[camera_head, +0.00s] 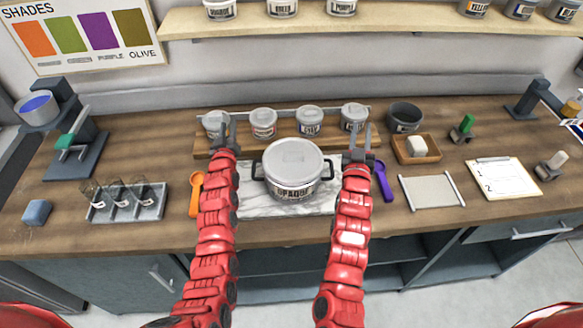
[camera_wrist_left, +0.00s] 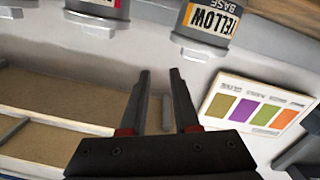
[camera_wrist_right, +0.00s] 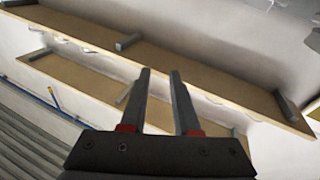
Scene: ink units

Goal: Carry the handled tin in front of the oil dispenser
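The handled tin (camera_head: 293,188) is a large pale lidded pot with two dark side handles and an "OPAQUE" label. It stands upright on a white marble slab (camera_head: 250,203) at the middle of the counter. My left gripper (camera_head: 226,132) is open and empty, left of and beyond the tin's left handle. It also shows in the left wrist view (camera_wrist_left: 158,88). My right gripper (camera_head: 361,140) is open and empty, right of and beyond the right handle. Its fingers show apart in the right wrist view (camera_wrist_right: 160,85). Which bench device is the oil dispenser, I cannot tell.
A stand with a blue-filled cup (camera_head: 38,108) is at the left, another stand (camera_head: 533,103) at the far right. Small lidded tins (camera_head: 263,122) line a wooden rack behind. An orange scoop (camera_head: 195,193), a purple scoop (camera_head: 383,182) and a glass-vial tray (camera_head: 128,204) flank the slab.

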